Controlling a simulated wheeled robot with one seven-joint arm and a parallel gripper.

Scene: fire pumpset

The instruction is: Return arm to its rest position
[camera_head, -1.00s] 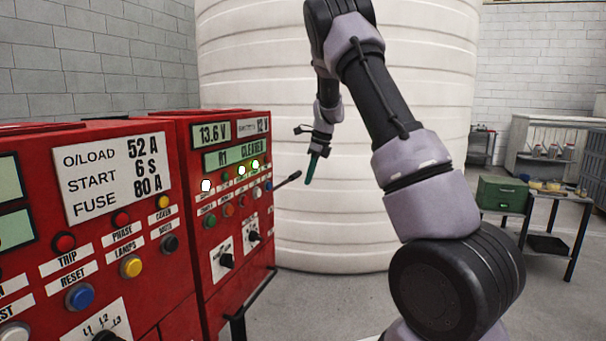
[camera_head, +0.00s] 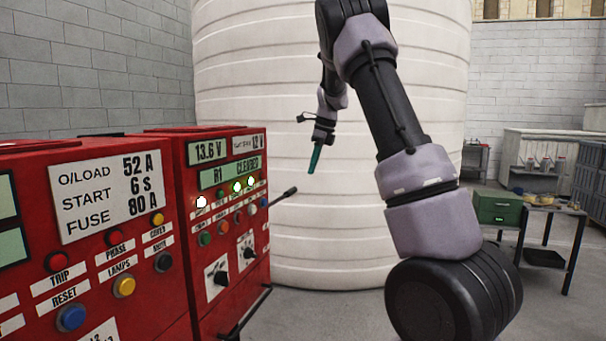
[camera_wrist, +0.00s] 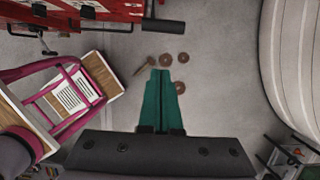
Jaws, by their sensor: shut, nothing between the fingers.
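My gripper (camera_head: 314,158) is in the middle of the head view, in front of the white tank and right of the red control panels. Its teal fingers point down and are apart from the panels. In the wrist view the two teal fingers (camera_wrist: 162,75) lie side by side, shut, with nothing between them. My arm bends up and over from the lower right of the head view.
Red control panels (camera_head: 105,270) with buttons and lit lamps fill the left. A black lever (camera_head: 284,194) sticks out toward my gripper. The ribbed white tank (camera_head: 300,255) stands behind. A green box (camera_head: 497,205) sits on a table at right. Brown discs (camera_wrist: 181,57) lie below.

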